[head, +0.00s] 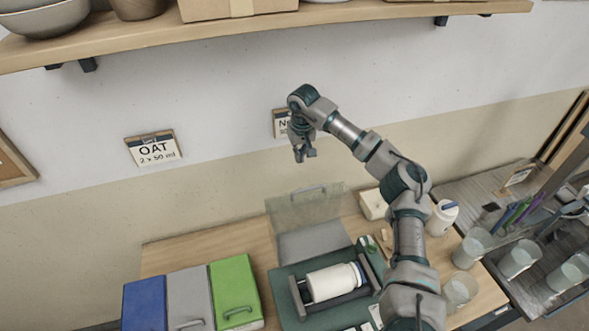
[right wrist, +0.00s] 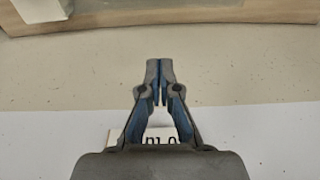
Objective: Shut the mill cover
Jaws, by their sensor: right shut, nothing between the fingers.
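The mill (head: 289,306) sits on the wooden table with a white jar (head: 332,282) lying on its side across its rollers. Its see-through cover (head: 305,208) stands raised at the back of the mill, with a small handle on its upper edge. My right gripper (head: 305,158) is up in front of the wall, well above the raised cover and apart from it. In the right wrist view the fingertips (right wrist: 160,70) are together with nothing between them. My left gripper does not show.
Blue, grey and green boxes (head: 236,290) with handles stand left of the mill. Several clear beakers (head: 468,252) and a white jar (head: 441,218) stand to the right. A wooden shelf (head: 240,32) with bowls and a carton runs above. A sign (head: 153,149) hangs on the wall.

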